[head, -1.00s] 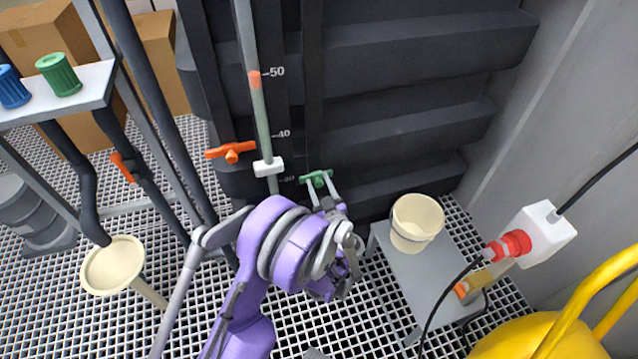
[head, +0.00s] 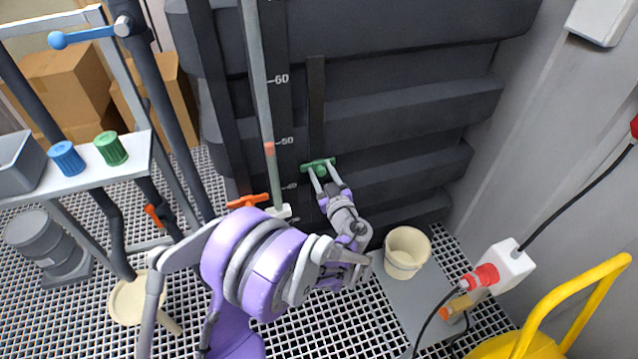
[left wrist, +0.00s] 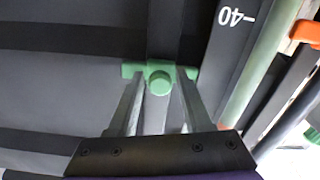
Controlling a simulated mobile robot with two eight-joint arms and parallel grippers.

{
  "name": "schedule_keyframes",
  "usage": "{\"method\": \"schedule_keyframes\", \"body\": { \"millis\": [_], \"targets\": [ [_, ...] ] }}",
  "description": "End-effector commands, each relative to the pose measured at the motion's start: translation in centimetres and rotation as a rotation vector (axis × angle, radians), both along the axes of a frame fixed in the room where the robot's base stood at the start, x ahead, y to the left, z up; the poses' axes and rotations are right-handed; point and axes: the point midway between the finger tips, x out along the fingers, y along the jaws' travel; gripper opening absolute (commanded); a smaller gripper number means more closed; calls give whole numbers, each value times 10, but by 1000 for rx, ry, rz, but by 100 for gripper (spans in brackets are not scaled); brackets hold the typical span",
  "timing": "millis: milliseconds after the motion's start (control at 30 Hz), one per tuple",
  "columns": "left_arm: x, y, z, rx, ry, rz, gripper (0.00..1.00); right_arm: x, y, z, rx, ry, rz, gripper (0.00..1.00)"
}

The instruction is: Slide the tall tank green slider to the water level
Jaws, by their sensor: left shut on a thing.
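The tall dark tank (head: 400,80) has a sight tube (head: 256,70) with an orange marker (head: 269,148) just below the 50 mark; the tube looks greenish below it. The green slider (head: 320,163) sits on a vertical dark rail right of the scale, lower than the orange marker and above the 40 mark. My left gripper (head: 321,174) is shut on the slider, its fingers either side of the round knob. The left wrist view shows the slider (left wrist: 160,80) between the fingers, with the 40 mark nearby. My right gripper is out of view.
An orange-handled valve (head: 247,201) and white fitting (head: 279,211) are at the tube's foot. A cream bucket (head: 406,252) stands on a grey platform (head: 420,300) to the right. A white shelf (head: 88,185) with blue and green caps is at the left.

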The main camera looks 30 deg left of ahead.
Motion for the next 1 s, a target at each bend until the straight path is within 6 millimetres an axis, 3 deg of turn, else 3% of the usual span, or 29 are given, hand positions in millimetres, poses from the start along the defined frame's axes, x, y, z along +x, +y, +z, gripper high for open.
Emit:
{"method": "schedule_keyframes", "body": {
  "millis": [33, 100, 333, 533, 933, 967, 1000],
  "targets": [
    [0, 0, 23, 0, -4, 1, 0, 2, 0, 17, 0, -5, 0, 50],
    [0, 0, 41, 0, -4, 1, 0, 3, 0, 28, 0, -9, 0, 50],
    [0, 0, 80, -1, -3, 0, 0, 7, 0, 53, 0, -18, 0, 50],
    [0, 0, 93, -1, -2, 0, 0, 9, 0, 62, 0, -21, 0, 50],
    [0, 0, 94, -1, -2, 0, 0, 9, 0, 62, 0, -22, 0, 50],
    [0, 0, 94, -1, -2, 0, 51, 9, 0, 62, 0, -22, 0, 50],
    [0, 0, 94, -1, -2, 0, 59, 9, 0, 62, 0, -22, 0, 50]
  ]
}}
